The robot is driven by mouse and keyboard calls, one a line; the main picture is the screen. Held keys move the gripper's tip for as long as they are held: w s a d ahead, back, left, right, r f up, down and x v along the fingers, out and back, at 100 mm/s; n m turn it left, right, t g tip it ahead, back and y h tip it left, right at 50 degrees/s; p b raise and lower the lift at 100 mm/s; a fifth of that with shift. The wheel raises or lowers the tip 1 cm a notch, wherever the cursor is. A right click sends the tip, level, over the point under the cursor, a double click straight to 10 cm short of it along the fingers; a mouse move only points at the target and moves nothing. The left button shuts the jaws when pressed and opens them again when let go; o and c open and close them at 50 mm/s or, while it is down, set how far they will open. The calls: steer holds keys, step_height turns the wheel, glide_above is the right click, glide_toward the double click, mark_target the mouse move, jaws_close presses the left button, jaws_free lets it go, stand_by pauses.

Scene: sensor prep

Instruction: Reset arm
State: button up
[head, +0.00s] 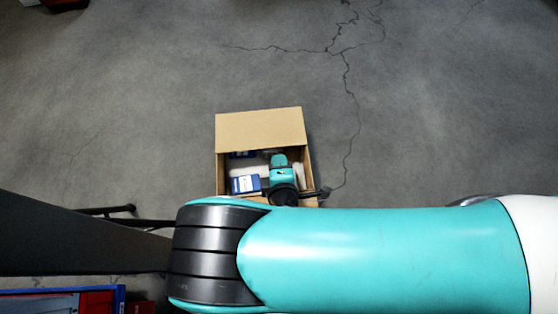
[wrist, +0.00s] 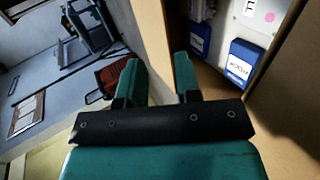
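In the head view my teal arm crosses the lower part, and my wrist end is over or in front of an open cardboard box (head: 260,130); the fingers cannot be made out there. The box also shows beside the fingers in the wrist view (wrist: 273,60). A blue packet (head: 246,184) lies in it, and blue packets show in the wrist view (wrist: 240,62).
A white item with a pink dot (wrist: 262,14) is near the packets. The cracked grey floor (head: 430,110) is clear behind and beside the box. Red and blue objects (head: 60,302) stand at the lower left. A reddish-brown object (wrist: 113,77) shows beyond the fingers.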

stand_by(0.3)
steer(key=w+d+r+m+g+h+p, duration=0.1)
steer(key=w+d+r+m+g, duration=0.2)
steer(key=r, duration=0.7)
steer(key=w+d+r+m+g+h+p, duration=0.15)
steer(key=d+r+m+g, duration=0.35)
steer(key=r, duration=0.5)
steer(key=w+d+r+m+g+p, duration=0.2)
steer(key=r+m, duration=0.3)
steer(key=r, duration=0.5)
steer(key=s+d+r+g+y+p, duration=0.15)
steer(key=s+d+r, duration=0.3)
steer(key=r, duration=0.55)
steer(key=s+d+r+y+p, duration=0.25)
steer(key=s+r, duration=0.35)
steer(key=r, duration=0.4)
step_height(320, 180, up, 36)
steer(key=p, duration=3.5)
steer(key=shift+w+d+f+p, duration=0.15)
steer(key=shift+w+d+p, duration=0.1)
steer(key=shift+d+p, duration=0.1)
steer(key=shift+s+a+y, duration=0.1)
steer(key=shift+y, duration=0.15)
